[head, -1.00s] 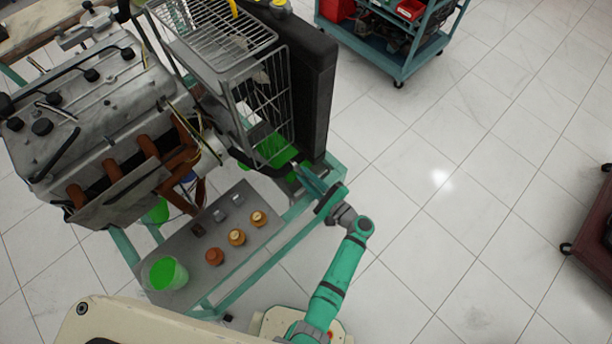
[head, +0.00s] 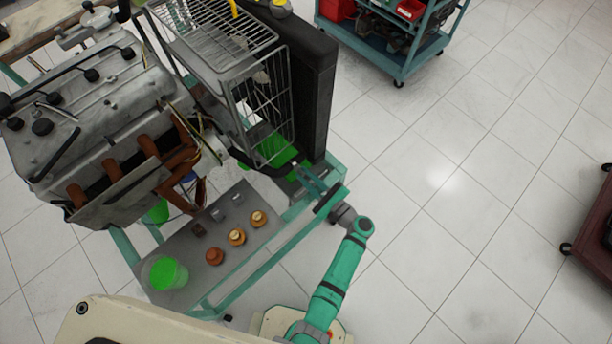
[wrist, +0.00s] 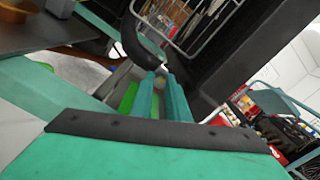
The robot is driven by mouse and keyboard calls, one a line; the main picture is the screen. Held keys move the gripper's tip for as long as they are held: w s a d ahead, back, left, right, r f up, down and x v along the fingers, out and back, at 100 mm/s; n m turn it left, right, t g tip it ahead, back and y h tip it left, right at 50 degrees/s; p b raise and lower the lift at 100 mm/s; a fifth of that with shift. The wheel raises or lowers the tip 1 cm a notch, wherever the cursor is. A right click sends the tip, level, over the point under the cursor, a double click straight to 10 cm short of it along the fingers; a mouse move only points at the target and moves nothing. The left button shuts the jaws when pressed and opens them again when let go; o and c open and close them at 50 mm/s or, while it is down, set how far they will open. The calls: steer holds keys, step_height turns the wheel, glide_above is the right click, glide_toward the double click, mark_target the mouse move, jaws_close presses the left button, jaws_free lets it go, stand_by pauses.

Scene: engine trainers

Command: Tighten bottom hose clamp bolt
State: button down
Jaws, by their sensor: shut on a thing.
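The engine trainer's radiator (head: 312,95) stands upright behind a wire cage. My gripper (head: 300,172) is low at the radiator's near bottom corner. In the wrist view, its two teal fingers (wrist: 160,80) reach forward, close together, below a curved black hose (wrist: 136,38). A small pale round piece (wrist: 160,83) shows between the fingertips and looks like the bottom hose clamp bolt. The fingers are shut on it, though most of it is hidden. The clamp band itself cannot be made out.
The engine block (head: 90,110) is at left. A teal tool cart (head: 400,60) stands at the back.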

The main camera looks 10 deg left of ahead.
steer(key=c, duration=1.7)
jaws_free()
steer(key=v, duration=1.1)
steer(key=shift+a, duration=0.1)
